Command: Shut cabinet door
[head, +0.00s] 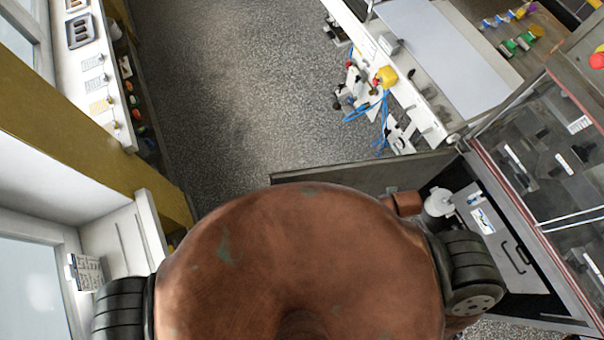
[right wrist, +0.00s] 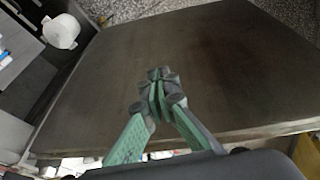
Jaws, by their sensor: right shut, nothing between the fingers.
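The cabinet door (head: 350,173) stands open in the head view. It is a dark grey panel swung out from the cabinet (head: 540,277), its hinged edge near the cabinet's corner. In the right wrist view the door's broad dark face (right wrist: 215,60) fills most of the picture. My right gripper (right wrist: 160,75), with green fingers, is shut and empty in front of that face; I cannot tell if the tips touch it. My copper body hides part of the door in the head view. My left gripper is not in view.
A white round container (head: 438,202) sits in the cabinet opening, beside a grey panel with a black handle (head: 513,252). A conveyor (head: 450,45) with blue hoses stands beyond the door. Speckled floor (head: 240,90) is clear ahead; a white counter (head: 85,60) runs along the left.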

